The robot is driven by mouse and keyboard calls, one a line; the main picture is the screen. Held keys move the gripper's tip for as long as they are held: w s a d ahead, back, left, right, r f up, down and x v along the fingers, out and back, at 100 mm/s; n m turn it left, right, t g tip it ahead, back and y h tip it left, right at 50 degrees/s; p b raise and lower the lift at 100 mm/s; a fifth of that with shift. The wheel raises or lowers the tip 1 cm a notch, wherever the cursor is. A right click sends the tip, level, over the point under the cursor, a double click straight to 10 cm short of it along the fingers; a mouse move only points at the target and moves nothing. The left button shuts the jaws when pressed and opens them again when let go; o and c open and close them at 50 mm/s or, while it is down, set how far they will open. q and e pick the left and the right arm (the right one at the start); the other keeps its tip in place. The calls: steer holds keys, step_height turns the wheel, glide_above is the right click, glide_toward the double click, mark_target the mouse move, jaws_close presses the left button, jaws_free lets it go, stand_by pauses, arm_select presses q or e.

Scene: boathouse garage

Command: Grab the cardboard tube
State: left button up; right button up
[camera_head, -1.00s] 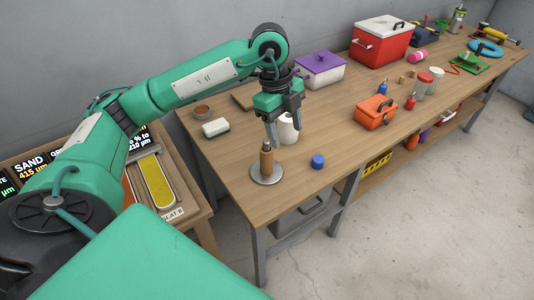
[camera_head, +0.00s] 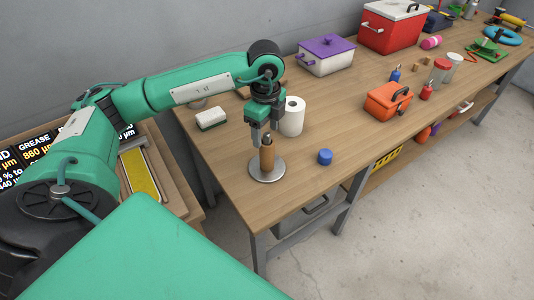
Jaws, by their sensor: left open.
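The brown cardboard tube (camera_head: 267,159) stands upright on a round metal holder base (camera_head: 277,174) near the front left corner of the wooden workbench. The holder's dark tip shows above it. My left gripper (camera_head: 265,138) points down with its jaws open, at the top of the tube. One finger shows to the left of the holder's tip and the other to the right. I cannot tell whether they touch the tube. My right gripper is not in view.
A white paper roll (camera_head: 292,117) stands close behind the gripper. A blue cap-like object (camera_head: 325,157) lies right of the tube. A sponge (camera_head: 211,118), a purple-lidded box (camera_head: 327,57), an orange toolbox (camera_head: 386,103) and a red cooler (camera_head: 391,30) are farther off.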

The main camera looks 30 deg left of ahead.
mark_target(265, 145)
arm_select(q)
steer(key=f, duration=0.3)
steer(key=s+f+p, duration=0.1)
steer(key=shift+d+f, duration=0.2)
steer(key=shift+f, duration=0.2)
steer(key=shift+w+f, duration=0.1)
steer(key=shift+f, duration=0.3)
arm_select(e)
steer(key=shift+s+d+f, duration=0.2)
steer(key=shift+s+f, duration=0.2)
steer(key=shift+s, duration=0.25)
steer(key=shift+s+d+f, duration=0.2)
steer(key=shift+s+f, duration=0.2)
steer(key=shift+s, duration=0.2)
arm_select(q)
steer(key=shift+c, duration=0.4)
steer(key=c, duration=1)
